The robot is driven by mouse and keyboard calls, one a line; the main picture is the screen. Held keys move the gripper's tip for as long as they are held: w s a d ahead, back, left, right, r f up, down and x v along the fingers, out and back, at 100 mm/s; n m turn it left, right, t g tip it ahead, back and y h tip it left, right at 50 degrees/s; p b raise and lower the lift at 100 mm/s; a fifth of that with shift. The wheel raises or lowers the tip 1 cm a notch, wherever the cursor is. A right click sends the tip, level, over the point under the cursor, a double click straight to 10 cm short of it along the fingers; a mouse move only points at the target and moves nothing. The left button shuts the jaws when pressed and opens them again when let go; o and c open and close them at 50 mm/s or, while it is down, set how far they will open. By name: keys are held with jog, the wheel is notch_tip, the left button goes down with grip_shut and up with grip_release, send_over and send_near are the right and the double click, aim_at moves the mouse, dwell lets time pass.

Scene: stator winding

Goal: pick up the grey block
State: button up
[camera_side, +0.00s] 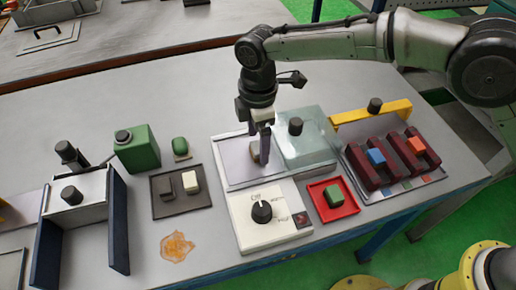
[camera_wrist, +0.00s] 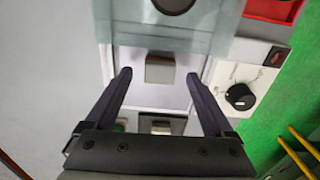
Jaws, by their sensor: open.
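A grey block (camera_side: 254,151) sits on the pale plate (camera_side: 232,163) beside the clear cover. In the wrist view the grey block (camera_wrist: 160,69) lies between the two fingertips, with a gap on each side. My gripper (camera_side: 263,150) points down over the plate and is open; in the side view a finger partly hides the block. In the wrist view the gripper (camera_wrist: 158,75) has its fingers spread and holds nothing. Whether the fingertips are level with the block is hard to tell.
A clear cover with a black knob (camera_side: 296,126) stands right of the block. A white dial box (camera_side: 270,225) is in front, with a red tray (camera_side: 350,208) at its right. A dark tray (camera_side: 168,207) with blocks lies left. Dark red slotted parts (camera_side: 375,180) stand farther right.

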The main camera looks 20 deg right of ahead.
jog(key=shift+f, duration=0.6)
grip_shut()
jog(key=shift+r, duration=0.15)
